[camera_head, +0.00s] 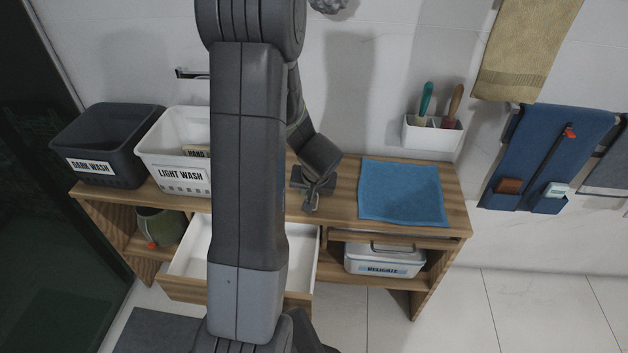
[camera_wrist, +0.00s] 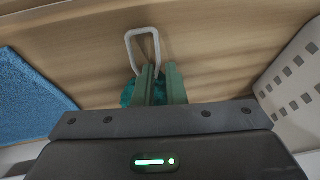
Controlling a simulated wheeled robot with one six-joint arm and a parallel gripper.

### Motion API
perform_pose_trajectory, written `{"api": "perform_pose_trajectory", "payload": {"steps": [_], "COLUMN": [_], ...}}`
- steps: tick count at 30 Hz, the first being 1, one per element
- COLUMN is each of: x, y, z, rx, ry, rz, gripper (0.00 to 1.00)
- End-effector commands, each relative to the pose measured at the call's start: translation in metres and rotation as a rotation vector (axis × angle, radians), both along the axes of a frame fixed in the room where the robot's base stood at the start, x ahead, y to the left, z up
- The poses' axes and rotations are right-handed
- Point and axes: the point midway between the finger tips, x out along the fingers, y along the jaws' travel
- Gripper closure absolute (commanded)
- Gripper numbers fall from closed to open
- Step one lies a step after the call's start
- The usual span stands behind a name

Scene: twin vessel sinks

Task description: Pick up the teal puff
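The teal puff (camera_wrist: 128,94) shows in the wrist view as a small fluffy patch at and behind my fingers, mostly hidden by them. A pale grey loop (camera_wrist: 143,32) stands out just beyond it over the wood. My gripper (camera_wrist: 161,82) has its two fingers close together, with teal in the narrow gap between them; it looks shut on the puff. In the head view my gripper (camera_head: 312,197) points down at the wooden counter, just right of my arm. I cannot make out the puff in that view.
A blue cloth (camera_head: 402,192) lies right of my gripper. The light wash basket (camera_head: 172,177) and dark wash basket (camera_head: 92,172) stand at the left. An open white drawer (camera_head: 190,252) juts out below. A white holder (camera_head: 432,136) hangs on the wall.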

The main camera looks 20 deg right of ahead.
Motion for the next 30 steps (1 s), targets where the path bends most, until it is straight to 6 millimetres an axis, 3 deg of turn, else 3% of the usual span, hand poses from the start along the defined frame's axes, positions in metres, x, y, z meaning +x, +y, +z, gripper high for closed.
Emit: {"api": "perform_pose_trajectory", "payload": {"steps": [3,8,15,17,30], "x": [0.007,0.012,0.013,0.013,0.013], "y": [0.0,-0.001,-0.001,-0.001,-0.001], "z": [-0.016,-0.025,-0.026,-0.026,-0.023], "rx": [0.002,0.0,0.0,0.0,-0.001], "ry": [0.003,0.001,0.0,0.0,-0.001], "rz": [0.002,0.001,0.001,0.001,0.001], "gripper": [0.89,0.89,0.89,1.0,1.0]}}
